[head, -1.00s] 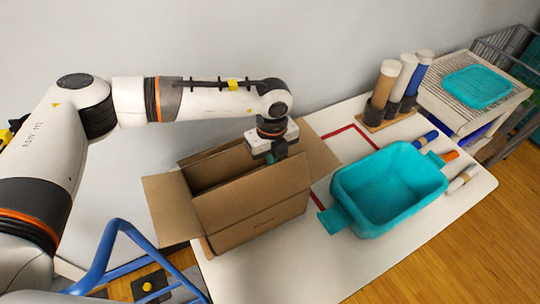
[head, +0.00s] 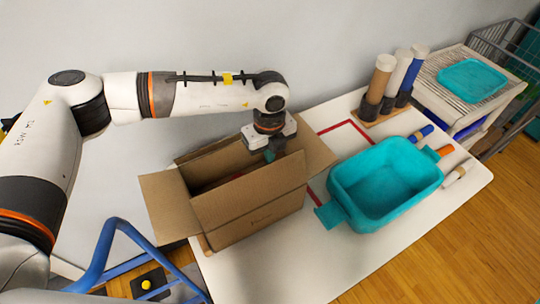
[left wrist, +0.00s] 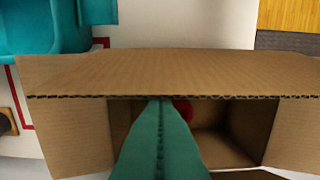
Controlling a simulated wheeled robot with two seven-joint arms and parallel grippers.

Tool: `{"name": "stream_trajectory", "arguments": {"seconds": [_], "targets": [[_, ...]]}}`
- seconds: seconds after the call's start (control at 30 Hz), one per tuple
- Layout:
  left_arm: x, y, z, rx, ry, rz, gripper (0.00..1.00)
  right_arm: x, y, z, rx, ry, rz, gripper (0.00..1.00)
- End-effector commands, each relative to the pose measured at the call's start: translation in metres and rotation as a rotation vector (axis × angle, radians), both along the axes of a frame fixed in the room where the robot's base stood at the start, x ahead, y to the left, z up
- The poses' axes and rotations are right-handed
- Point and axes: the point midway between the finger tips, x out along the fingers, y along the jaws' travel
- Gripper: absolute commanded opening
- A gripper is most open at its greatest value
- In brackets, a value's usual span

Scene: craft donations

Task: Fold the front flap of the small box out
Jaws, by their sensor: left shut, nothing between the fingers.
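The small cardboard box (head: 255,228) stands on the white table with its top open. Its front flap (head: 248,193) stands up along the front side, and its left flap (head: 168,205) and right flap (head: 318,150) are spread outward. In the left wrist view the front flap (left wrist: 165,75) shows as a wide strip with a corrugated edge. My left gripper (head: 270,155) is over the box opening, shut and empty. Its teal fingers (left wrist: 160,105) are at the flap's edge on the inner side; I cannot tell whether they touch it. A red thing (left wrist: 183,115) shows partly inside the box.
A teal bin (head: 385,190) stands right of the box, near a red line on the table. Several tubes in a wooden holder (head: 385,117) stand behind it. Markers (head: 455,175) lie at the right edge. A blue rail (head: 105,240) is at front left.

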Motion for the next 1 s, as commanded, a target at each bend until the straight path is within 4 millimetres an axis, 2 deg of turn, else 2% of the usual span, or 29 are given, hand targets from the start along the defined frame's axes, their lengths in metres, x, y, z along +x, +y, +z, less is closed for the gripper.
{"name": "stream_trajectory", "arguments": {"seconds": [0.17, 0.53, 1.0], "targets": [[0.002, 0.002, 0.010, 0.000, -0.001, 0.001, 0.00, 0.000, 0.000, 0.004, 0.000, 0.000, 0.000, 0.36], [0.001, 0.001, 0.010, 0.000, -0.001, 0.000, 0.00, 0.000, 0.000, 0.003, 0.000, 0.000, 0.001, 0.36], [-0.011, -0.008, 0.010, 0.000, -0.001, 0.000, 0.00, 0.000, 0.000, -0.001, 0.000, 0.001, 0.001, 0.36]]}}
